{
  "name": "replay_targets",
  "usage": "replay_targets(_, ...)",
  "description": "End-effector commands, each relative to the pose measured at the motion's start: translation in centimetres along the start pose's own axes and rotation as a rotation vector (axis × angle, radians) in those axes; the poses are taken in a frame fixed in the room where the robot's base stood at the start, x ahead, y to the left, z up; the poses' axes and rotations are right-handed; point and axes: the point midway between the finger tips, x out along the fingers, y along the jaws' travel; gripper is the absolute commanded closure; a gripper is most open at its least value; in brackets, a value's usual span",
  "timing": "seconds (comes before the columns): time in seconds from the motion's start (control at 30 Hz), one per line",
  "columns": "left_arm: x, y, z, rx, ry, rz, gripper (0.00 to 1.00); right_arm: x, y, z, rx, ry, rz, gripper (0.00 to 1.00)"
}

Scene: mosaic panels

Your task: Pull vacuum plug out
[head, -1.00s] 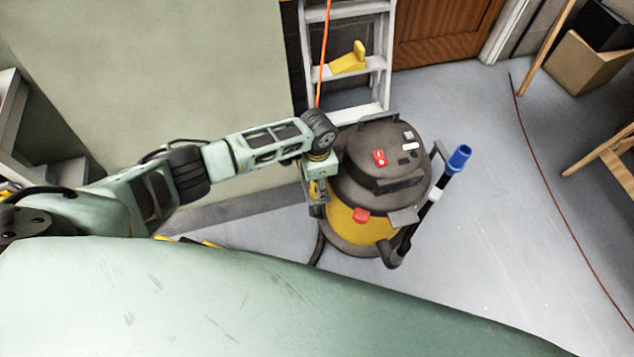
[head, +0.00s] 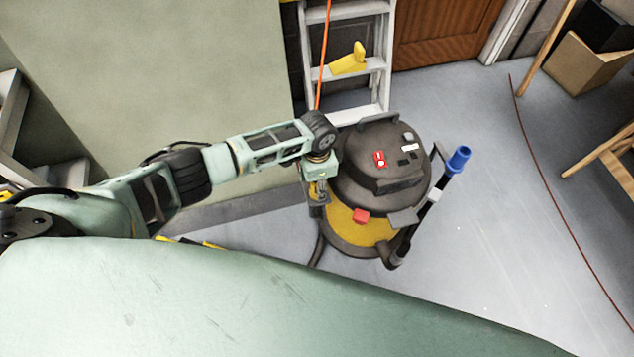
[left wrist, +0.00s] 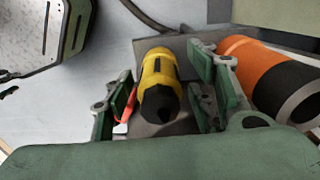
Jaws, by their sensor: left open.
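The vacuum (head: 375,175), with a dark lid and a yellow band, stands on the grey floor in the head view. My left gripper (head: 318,198) points down just left of it, and the fingertips are hard to make out there. In the left wrist view my left gripper (left wrist: 163,100) is open. A yellow and black cylindrical piece (left wrist: 160,82), which looks like the plug, lies between its two fingers with small gaps at the sides. A grey plate (left wrist: 150,45) shows behind it; I cannot tell how they join. My right gripper is not in view.
An orange and black cylinder (left wrist: 262,75) lies close to the right finger in the left wrist view. A ladder (head: 312,50) with an orange cord stands behind the vacuum. A cardboard box (head: 585,62) is at the back right. The floor right of the vacuum is mostly clear.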

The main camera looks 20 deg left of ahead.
Motion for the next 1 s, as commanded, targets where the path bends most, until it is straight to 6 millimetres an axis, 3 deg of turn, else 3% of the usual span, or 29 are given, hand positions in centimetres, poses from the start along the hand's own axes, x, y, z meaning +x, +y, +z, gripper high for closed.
replay_targets(0.37,0.0,-0.01,0.01,-0.001,0.0,0.0,0.48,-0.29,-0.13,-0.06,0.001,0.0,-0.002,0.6)
replay_targets(1.0,-0.07,-0.27,0.04,-0.001,0.0,-0.005,1.0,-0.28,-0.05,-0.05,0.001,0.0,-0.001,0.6)
